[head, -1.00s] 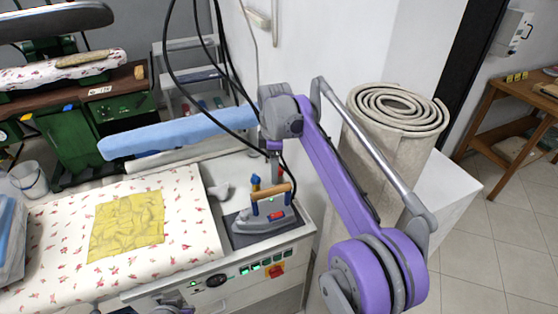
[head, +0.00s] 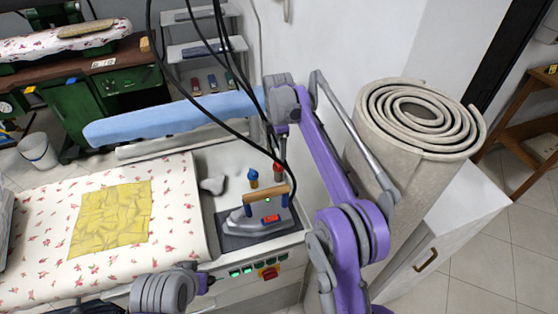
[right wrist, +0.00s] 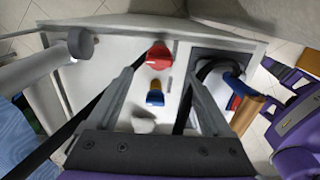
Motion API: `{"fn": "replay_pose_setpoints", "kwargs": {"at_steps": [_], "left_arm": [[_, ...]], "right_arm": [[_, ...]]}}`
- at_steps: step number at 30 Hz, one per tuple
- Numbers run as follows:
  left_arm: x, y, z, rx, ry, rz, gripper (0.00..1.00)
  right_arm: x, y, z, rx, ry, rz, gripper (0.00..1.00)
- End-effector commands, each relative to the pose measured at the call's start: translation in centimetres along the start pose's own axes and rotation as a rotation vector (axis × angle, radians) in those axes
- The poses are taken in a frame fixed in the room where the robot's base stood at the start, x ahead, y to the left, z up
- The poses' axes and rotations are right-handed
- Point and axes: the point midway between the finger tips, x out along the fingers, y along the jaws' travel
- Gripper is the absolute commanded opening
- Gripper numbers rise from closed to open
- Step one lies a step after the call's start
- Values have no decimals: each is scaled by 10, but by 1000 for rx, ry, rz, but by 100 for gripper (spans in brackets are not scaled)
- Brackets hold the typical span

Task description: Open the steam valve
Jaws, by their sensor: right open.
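A red-handled valve (head: 278,172) stands upright on the white worktop behind the iron. It also shows in the right wrist view (right wrist: 158,55), just beyond the fingertips and between their lines. A second valve with a blue handle and yellow body (head: 253,179) stands to its left; in the right wrist view (right wrist: 155,94) it lies between the fingers. No label tells which is the steam valve. My right gripper (right wrist: 160,72) points down over the valves, open and empty. In the head view it is a small part under the purple arm's end.
A steam iron (head: 258,219) with a wooden handle rests in front of the valves. Black hoses (head: 205,100) hang close by. A blue padded arm (head: 170,118) lies behind; a floral ironing board (head: 180,235) with yellow cloth is left. A rolled carpet (head: 395,150) stands right.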

Motion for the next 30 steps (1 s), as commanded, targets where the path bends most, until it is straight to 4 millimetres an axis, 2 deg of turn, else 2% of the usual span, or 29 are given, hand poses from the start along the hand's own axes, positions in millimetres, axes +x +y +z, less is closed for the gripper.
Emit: {"fn": "replay_pose_setpoints", "kwargs": {"at_steps": [1, 3, 9, 20, 30], "left_arm": [[2, 0, 3, 0, -2, 0, 0], [4, 0, 4, 0, -4, 0, 0], [6, 0, 6, 0, -5, 0, 0], [6, 0, 6, 0, -5, 0, 0], [6, 0, 6, 0, -5, 0, 0]], "right_arm": [[12, 0, 0, 0, 0, -1, 84], [23, 0, 0, 1, 0, -1, 84], [43, 0, 0, 1, 0, 0, 84], [47, 0, 0, 1, 0, 1, 84], [47, 0, 0, 1, 0, 1, 23]]}}
